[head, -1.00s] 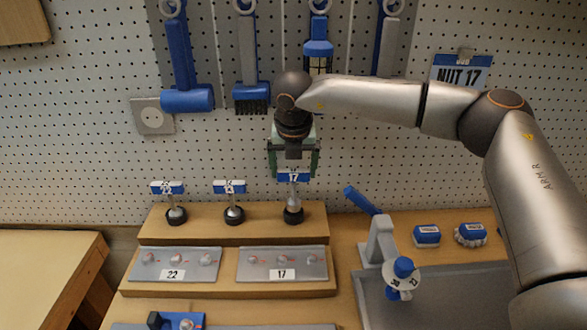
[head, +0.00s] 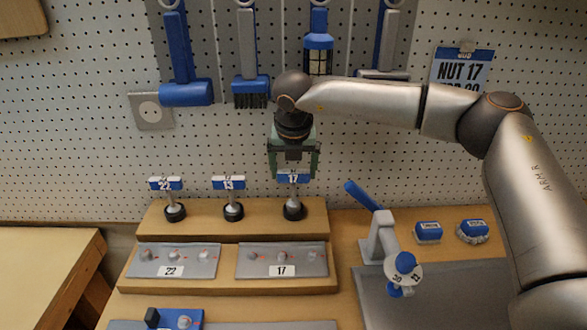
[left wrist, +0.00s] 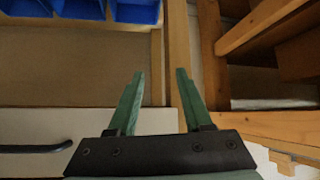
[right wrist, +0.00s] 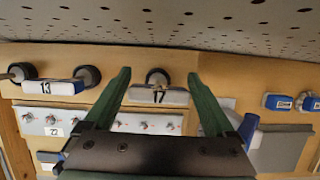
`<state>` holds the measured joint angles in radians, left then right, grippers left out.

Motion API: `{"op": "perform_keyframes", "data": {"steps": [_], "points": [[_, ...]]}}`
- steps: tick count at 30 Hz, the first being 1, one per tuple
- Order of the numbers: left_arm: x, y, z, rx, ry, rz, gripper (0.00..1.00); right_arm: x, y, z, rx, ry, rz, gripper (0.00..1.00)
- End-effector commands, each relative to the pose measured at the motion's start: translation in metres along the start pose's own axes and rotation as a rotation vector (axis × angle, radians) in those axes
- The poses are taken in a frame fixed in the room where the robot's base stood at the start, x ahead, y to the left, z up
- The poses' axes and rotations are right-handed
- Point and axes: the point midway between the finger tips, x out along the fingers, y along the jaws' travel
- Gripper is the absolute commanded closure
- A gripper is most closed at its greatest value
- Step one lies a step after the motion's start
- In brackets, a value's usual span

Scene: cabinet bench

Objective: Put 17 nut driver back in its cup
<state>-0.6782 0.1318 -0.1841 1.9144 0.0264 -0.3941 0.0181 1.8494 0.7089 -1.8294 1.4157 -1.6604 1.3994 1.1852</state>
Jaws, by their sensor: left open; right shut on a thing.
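The 17 nut driver (head: 293,180) has a blue and white handle marked 17 and stands upright in a dark round cup (head: 294,212) on the wooden step. My right gripper (head: 293,170) is above it with its fingers on either side of the handle, shut on it. In the right wrist view the 17 handle (right wrist: 158,96) shows between the fingers, with the cup (right wrist: 157,76) behind it. My left gripper (left wrist: 155,85) shows only in the left wrist view, open and empty.
The 22 driver (head: 166,184) and 13 driver (head: 229,183) stand in cups to the left. Grey plates marked 22 (head: 171,271) and 17 (head: 282,270) lie in front. A grey stand with a blue lever (head: 361,198) is at the right. A NUT 17 card (head: 463,72) hangs behind.

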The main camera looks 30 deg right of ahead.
Motion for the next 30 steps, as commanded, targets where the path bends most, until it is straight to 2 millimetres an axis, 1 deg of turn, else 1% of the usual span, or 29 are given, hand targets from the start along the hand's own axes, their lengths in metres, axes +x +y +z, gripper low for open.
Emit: {"op": "perform_keyframes", "data": {"steps": [15,25,26,28,30], "points": [[0.0067,-0.0005,0.0074,0.0,0.0,0.0,0.5,0.0102,0.0,-0.0033,0.001,-0.001,0.001,0.97],[0.007,-0.0006,0.0078,0.0,0.0,0.0,0.5,0.0107,0.0001,-0.0035,0.001,-0.001,0.001,0.97],[0.007,-0.0006,0.0079,0.0,0.0,0.0,0.5,0.0107,0.0001,-0.0035,0.001,-0.001,0.001,0.09],[0.007,-0.0005,0.0079,0.0,0.0,0.0,0.5,0.0107,0.0001,-0.0035,0.001,-0.001,0.001,0.01],[0.007,-0.0005,0.0079,0.0,0.0,0.0,0.5,0.0108,0.0,-0.0036,0.001,-0.001,0.001,0.0]]}}
